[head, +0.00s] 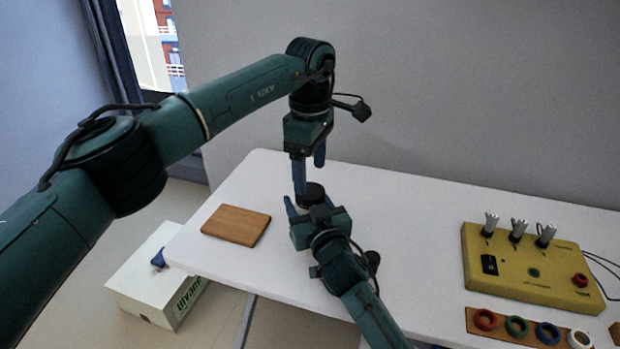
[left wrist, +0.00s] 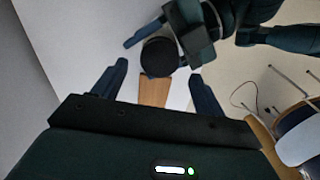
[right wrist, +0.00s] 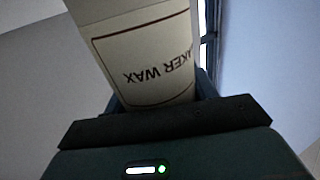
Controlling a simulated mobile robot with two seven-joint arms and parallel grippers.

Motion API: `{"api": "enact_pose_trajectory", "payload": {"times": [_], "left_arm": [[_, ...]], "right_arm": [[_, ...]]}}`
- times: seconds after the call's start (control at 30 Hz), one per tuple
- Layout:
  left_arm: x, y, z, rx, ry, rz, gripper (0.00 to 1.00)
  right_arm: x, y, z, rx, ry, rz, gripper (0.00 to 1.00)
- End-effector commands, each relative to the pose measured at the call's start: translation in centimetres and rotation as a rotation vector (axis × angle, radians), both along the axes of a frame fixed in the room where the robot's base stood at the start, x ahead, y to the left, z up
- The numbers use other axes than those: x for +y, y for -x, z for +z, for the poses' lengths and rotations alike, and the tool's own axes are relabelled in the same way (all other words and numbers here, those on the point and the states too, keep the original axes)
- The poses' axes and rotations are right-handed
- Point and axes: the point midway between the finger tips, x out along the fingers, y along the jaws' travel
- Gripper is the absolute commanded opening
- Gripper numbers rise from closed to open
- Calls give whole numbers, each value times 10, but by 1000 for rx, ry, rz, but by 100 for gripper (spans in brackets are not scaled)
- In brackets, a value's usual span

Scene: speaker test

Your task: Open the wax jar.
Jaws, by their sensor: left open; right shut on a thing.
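The wax jar has a round black lid (head: 313,190), which sits on it; most of its pale body is hidden in the head view. The right wrist view shows the body (right wrist: 146,62) close up, with a label reading "...AKER WAX" upside down. My right gripper (head: 307,207) is shut on the jar body from the near side. My left gripper (head: 309,178) points down just above the lid, open and empty. In the left wrist view the lid (left wrist: 159,57) shows between and just beyond the open fingertips. I cannot tell whether the jar touches the table.
A wooden block (head: 237,225) lies on the white table (head: 400,215) at left. A yellow test box (head: 530,268) with connectors and a wooden strip of coloured rings (head: 527,328) are at right. A white carton (head: 150,285) stands on the floor. Table between block and box is mostly clear.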

Motion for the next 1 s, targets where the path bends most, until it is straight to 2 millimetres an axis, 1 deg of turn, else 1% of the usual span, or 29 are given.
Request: {"api": "enact_pose_trajectory", "payload": {"times": [0.13,0.3,0.4,0.47,0.8,0.9,1.0], "left_arm": [[0,0,11,-1,0,-69,70],[0,0,31,-1,0,-234,70],[0,0,32,1,0,-288,70],[0,0,27,2,0,-299,70],[0,0,-24,3,0,-297,70],[0,0,-35,3,1,-297,70],[0,0,-41,1,0,-296,70]], "right_arm": [[0,0,-1,1,0,0,0],[0,0,-1,1,0,0,0],[0,0,-1,1,0,0,0],[0,0,-1,1,0,0,0],[0,0,-1,1,0,0,0],[0,0,-1,1,0,0,0],[0,0,-1,1,0,0,0]]}}
